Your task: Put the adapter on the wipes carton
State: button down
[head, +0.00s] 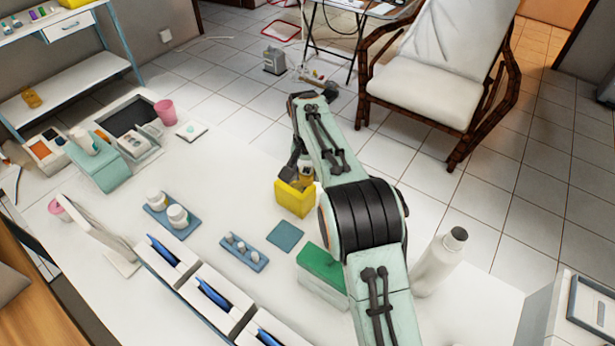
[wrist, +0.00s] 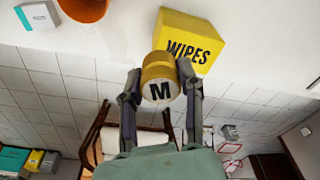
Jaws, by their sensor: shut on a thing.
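The wipes carton (head: 294,200) is a yellow box standing on the white table, and its black WIPES lettering shows in the wrist view (wrist: 205,32). My gripper (head: 299,172) is at the carton's top in the head view. In the wrist view my gripper (wrist: 160,75) is shut on a yellow, round piece with a black M on a pale face, which I take as the adapter (wrist: 158,68). The adapter (head: 306,176) is partly hidden by the fingers in the head view. It overlaps the carton's near edge in the wrist view; I cannot tell whether they touch.
A green-topped box (head: 321,266), a blue square pad (head: 285,236) and a white bottle (head: 440,262) are near the carton. Blue trays with white jars (head: 178,216) and small pieces (head: 244,252) lie to the left. An orange cup (wrist: 83,8) shows in the wrist view.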

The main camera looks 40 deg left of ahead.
aim_at(305, 188)
jog(key=f, duration=0.1)
jog(key=w+a, duration=0.1)
jog(key=f, duration=0.1)
jog(key=shift+w+a+f, duration=0.25)
jog(key=shift+a+f, duration=0.05)
jog(key=shift+f, duration=1.5)
jog(key=shift+f, duration=0.1)
jog(key=c, duration=0.7)
grip_release()
